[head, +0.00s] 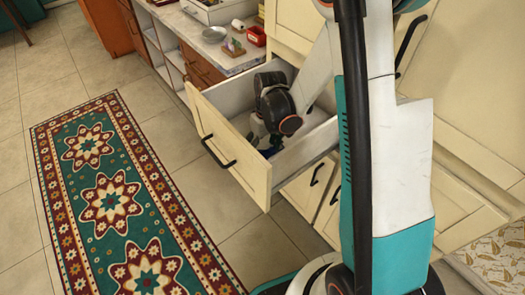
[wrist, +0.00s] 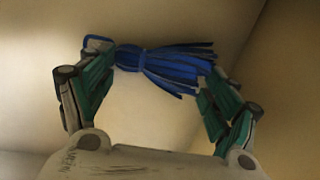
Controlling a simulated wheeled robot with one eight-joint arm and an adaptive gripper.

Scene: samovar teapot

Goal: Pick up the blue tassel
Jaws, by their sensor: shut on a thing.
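The blue tassel (wrist: 158,65) lies across the space between the two fingers of my gripper (wrist: 150,75) in the wrist view. Its bound head is at the left finger and its loose strands spread to the right finger. My gripper is shut on it. In the head view, my gripper (head: 265,145) reaches down inside an open cream drawer (head: 235,170). Only a small blue patch of the tassel (head: 268,152) shows there, mostly hidden by my arm and gripper. I cannot tell whether the tassel touches the drawer floor.
The drawer walls stand close around my gripper. A counter (head: 205,45) with a red box (head: 257,36), a plate (head: 214,34) and small items is behind the drawer. A patterned rug (head: 115,200) lies on the tiled floor at left.

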